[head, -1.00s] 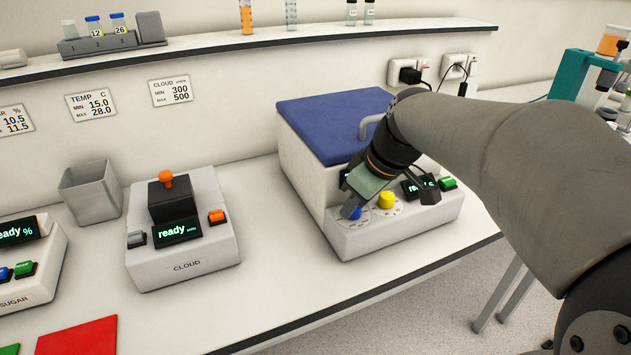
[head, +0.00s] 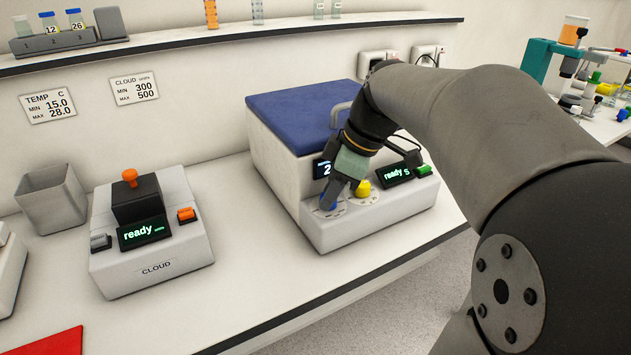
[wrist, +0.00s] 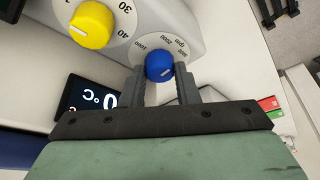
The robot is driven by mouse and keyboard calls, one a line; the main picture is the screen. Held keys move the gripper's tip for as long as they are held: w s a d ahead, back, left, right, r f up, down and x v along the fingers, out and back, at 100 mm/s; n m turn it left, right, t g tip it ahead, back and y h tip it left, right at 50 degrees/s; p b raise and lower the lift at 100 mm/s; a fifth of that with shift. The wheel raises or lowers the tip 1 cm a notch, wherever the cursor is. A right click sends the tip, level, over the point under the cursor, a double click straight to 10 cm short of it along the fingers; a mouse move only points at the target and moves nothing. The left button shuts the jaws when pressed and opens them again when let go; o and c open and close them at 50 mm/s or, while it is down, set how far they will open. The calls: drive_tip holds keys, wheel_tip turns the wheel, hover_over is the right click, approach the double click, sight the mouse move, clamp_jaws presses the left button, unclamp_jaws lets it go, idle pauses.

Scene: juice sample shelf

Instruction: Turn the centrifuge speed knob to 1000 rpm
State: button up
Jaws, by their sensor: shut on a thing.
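The centrifuge (head: 340,231) is a white box with a blue lid (head: 305,115) and a sloping front panel. Its speed knob is blue (wrist: 159,67), on a white dial (wrist: 128,49) marked rpm with 1000, 2000 and 3000. My gripper (wrist: 160,72) is shut on this knob, one finger on each side. In the head view the gripper (head: 332,200) reaches down to the panel's left end and partly covers the blue knob (head: 329,203). I cannot make out the knob's pointer, so its setting is unclear.
A yellow knob (wrist: 92,24) with its own dial sits beside the blue one. A display reading "ready" (head: 395,175) and a green button (head: 423,170) are to the right. A °C display (wrist: 88,104) is near the gripper. The CLOUD device (head: 150,255) stands left.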

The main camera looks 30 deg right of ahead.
drive_tip(key=o, duration=1)
drive_tip(key=p+v, duration=0.2)
drive_tip(key=v, duration=1.5)
drive_tip(key=shift+s+r+p, duration=0.15)
drive_tip(key=shift+p, duration=0.15)
